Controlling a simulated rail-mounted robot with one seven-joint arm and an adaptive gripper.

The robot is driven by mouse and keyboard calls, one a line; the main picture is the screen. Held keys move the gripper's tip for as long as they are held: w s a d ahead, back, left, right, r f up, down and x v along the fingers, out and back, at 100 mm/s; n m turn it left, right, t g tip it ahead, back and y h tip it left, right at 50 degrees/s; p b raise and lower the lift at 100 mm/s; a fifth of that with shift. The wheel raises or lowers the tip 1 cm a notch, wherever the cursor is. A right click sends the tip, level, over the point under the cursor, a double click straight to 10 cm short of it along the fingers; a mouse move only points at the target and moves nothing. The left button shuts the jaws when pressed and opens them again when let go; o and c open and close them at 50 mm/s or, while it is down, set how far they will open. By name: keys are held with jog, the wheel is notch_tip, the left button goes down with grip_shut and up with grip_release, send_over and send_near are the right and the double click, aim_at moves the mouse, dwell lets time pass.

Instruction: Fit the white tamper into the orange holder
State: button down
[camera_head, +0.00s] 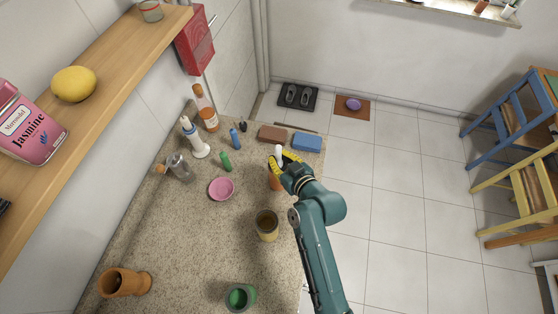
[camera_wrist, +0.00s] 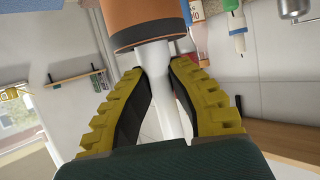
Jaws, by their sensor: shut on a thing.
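My gripper (camera_head: 284,160) is over the right part of the counter, its yellow fingers closed on the white tamper (camera_head: 279,150). The wrist view shows the tamper's white shaft (camera_wrist: 176,105) between the two fingers (camera_wrist: 168,90). An orange cylinder with a dark rim, which looks like the holder (camera_wrist: 148,18), is just beyond the fingertips; a bit of it shows below my gripper in the head view (camera_head: 274,181). The white shaft meets or overlaps the dark rim. I cannot tell whether the tamper is inside the holder or in front of it.
A brown block (camera_head: 271,134) and a blue block (camera_head: 307,142) lie behind my gripper. A pink bowl (camera_head: 221,188) is to its left, and a brown cup (camera_head: 267,225) stands nearer. A terracotta pot (camera_head: 118,283) and green mug (camera_head: 239,297) are at the front.

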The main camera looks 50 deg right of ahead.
jog(key=shift+f, duration=0.75)
jog(key=c, duration=1.1)
grip_release()
jog(key=v, duration=1.2)
jog(key=shift+r, duration=0.15)
jog(key=shift+w, duration=0.1)
